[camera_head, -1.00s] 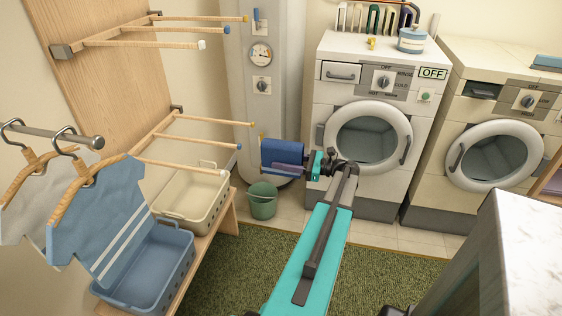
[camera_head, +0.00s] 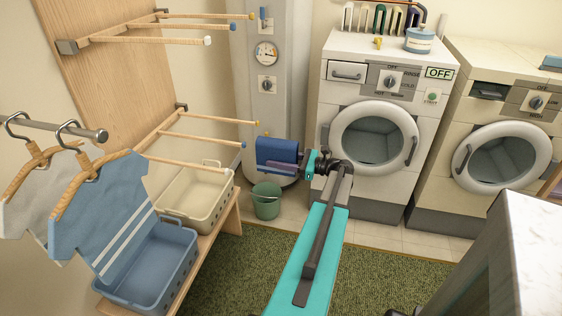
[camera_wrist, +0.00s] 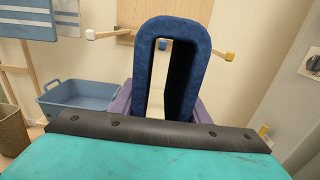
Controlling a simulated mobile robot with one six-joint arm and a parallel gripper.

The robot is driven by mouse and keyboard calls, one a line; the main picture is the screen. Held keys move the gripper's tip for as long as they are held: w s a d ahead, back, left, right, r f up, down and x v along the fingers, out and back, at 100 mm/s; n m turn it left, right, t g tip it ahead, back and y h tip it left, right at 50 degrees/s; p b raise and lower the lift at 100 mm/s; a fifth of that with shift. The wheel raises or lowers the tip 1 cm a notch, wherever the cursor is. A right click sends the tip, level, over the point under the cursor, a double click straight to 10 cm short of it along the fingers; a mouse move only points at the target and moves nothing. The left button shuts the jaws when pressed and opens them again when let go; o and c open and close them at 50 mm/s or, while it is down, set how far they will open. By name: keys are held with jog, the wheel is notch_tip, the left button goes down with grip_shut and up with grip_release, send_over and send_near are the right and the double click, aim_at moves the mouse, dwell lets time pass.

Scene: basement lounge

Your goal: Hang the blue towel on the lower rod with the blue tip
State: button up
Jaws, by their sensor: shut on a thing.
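My gripper (camera_head: 290,166) is shut on the blue towel (camera_head: 277,150), which hangs folded over as an upside-down U. In the wrist view the towel (camera_wrist: 172,40) stands between the purple fingers, with a gap under its fold. The lower rod with the blue tip (camera_head: 243,146) is the middle one of the lower three. The towel is just right of that tip in the head view and appears apart from it. In the wrist view the blue tip (camera_wrist: 163,44) shows through the towel's gap, near its top.
The lower rods with yellow tip (camera_head: 257,122) and white tip (camera_head: 231,172) flank it. Three upper rods (camera_head: 200,27) are above. A cream basket (camera_head: 190,210) and blue basket (camera_head: 150,270) stand below. A green bucket (camera_head: 266,201) and washer (camera_head: 375,130) are nearby.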

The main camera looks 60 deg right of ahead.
aim_at(267, 158)
jog(key=shift+f+b+x, duration=0.1)
jog(key=shift+b+x, duration=0.25)
jog(key=shift+x, duration=0.65)
jog(key=shift+f+b+x, duration=0.15)
jog(key=shift+b+x, duration=0.15)
jog(key=shift+x, duration=0.7)
jog(key=f+b+x, duration=0.1)
jog(key=b+x, duration=0.3)
jog(key=x, duration=1.4)
dwell(0.9)
jog(key=shift+w+f, duration=0.1)
jog(key=shift+f, duration=0.05)
jog(key=o, duration=1.2)
jog(key=shift+o, duration=0.2)
